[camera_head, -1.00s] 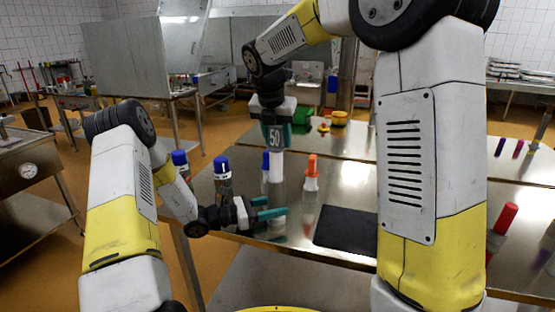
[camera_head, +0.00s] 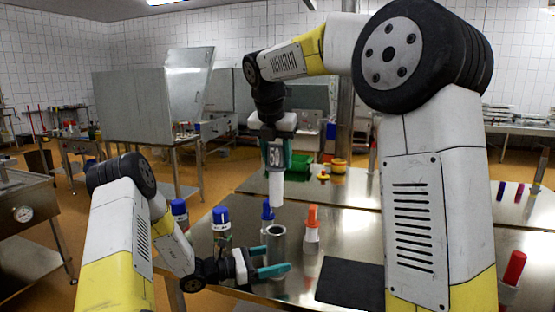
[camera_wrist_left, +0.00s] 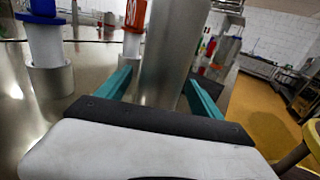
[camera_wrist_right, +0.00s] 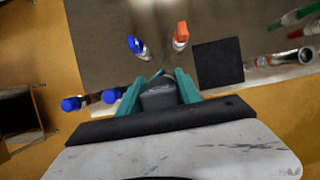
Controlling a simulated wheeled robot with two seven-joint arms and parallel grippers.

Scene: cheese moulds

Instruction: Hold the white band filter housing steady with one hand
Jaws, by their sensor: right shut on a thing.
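A steel cylinder, open at the top (camera_head: 277,246), stands upright on the steel table; I see no white band on it. My left gripper (camera_head: 270,262) has its teal fingers on either side of this cylinder. In the left wrist view the cylinder (camera_wrist_left: 170,50) stands between the spread fingers, with gaps visible. My right gripper (camera_head: 275,156) is shut on a grey-topped filter piece marked "50" (camera_head: 275,157). Its white lower part (camera_head: 276,190) hangs above the cylinder's open mouth. The grey top (camera_wrist_right: 158,97) shows between the fingers in the right wrist view.
Blue-capped containers (camera_head: 222,226) stand left of and behind the cylinder, an orange-capped one (camera_head: 312,224) to its right. A black mat (camera_head: 348,284) lies at the right on the table. A red-topped piece (camera_head: 514,268) stands farther right. A green bin (camera_head: 299,169) is behind.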

